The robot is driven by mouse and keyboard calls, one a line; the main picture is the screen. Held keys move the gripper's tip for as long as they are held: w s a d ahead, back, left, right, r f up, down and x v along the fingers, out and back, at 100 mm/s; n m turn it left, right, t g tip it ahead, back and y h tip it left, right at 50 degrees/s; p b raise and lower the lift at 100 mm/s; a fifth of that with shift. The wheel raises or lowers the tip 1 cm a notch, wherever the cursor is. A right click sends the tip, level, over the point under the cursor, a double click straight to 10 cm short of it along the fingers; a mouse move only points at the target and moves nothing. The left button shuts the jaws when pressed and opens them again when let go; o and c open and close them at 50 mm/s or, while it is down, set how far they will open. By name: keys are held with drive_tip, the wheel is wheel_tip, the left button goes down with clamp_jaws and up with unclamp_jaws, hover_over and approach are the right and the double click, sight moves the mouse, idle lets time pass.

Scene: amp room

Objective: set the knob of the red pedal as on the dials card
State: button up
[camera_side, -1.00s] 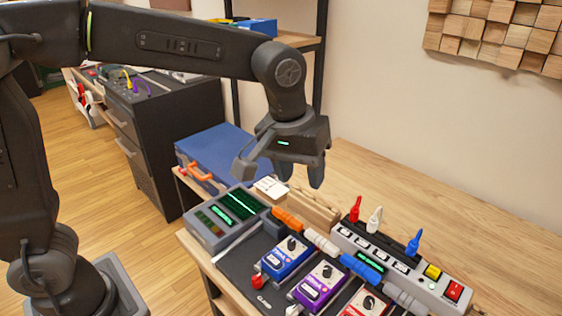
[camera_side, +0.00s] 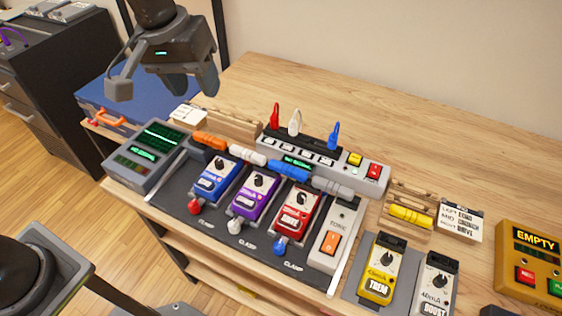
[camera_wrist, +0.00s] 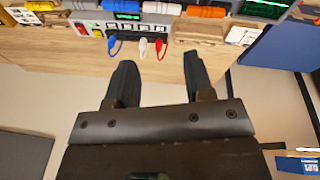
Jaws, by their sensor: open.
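The red pedal (camera_side: 297,215) stands right of the purple pedal on the dark board in the side view. Its dark knob (camera_side: 300,196) is on its upper face; its exact setting is too small to tell. A small white card (camera_side: 187,113) lies behind the board's left end; I cannot read it or tell whether it is the dials card. My gripper (camera_side: 195,88) hangs near that card, well up and left of the red pedal. It is open and empty, and its spread fingers also show in the wrist view (camera_wrist: 160,62). The red pedal is not visible there.
Blue (camera_side: 218,182) and purple (camera_side: 254,195) pedals stand left of the red one. A power strip (camera_side: 310,162) with upright red, white and blue plugs is behind. A printed card (camera_side: 460,221) and yellow pedal (camera_side: 380,270) are right. Bare wood (camera_side: 420,145) lies behind the strip.

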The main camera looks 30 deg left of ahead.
drive_tip(key=w+d+f+m+g, duration=0.15)
drive_tip(key=w+d+f, duration=0.3)
drive_tip(key=d, duration=0.45)
drive_tip(key=m+y, duration=0.1)
drive_tip(key=m, duration=0.2)
hover_over(302, 195)
wheel_tip(302, 195, down, 8)
drive_tip(key=shift+g, duration=0.45)
wheel_tip(302, 195, down, 13)
drive_tip(key=shift+r, duration=0.2)
drive_tip(key=shift+c, duration=0.3)
clamp_jaws()
drive_tip(key=shift+m, duration=1.45)
drive_tip(key=shift+o, duration=0.3)
unclamp_jaws()
